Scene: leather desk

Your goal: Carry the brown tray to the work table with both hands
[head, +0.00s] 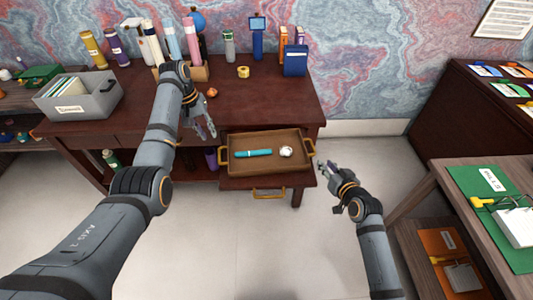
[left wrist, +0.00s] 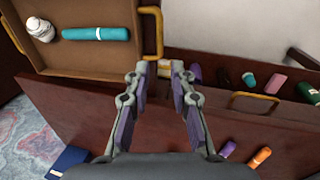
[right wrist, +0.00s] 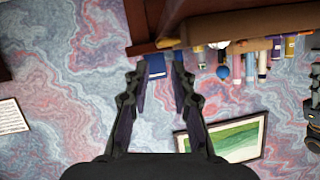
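The brown tray (head: 240,169) rests on the pulled-out drawer at the front of the dark red desk, with a yellow handle at each side. It holds a teal cylinder (head: 253,153) and a small white object (head: 286,152). The tray also shows in the left wrist view (left wrist: 95,60). My left gripper (head: 207,132) is open and empty, above and behind the tray's left handle (head: 223,157). That handle is ahead of the open fingers in the left wrist view (left wrist: 158,35). My right gripper (head: 323,168) is open and empty, just right of the tray's right handle (head: 309,146), apart from it.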

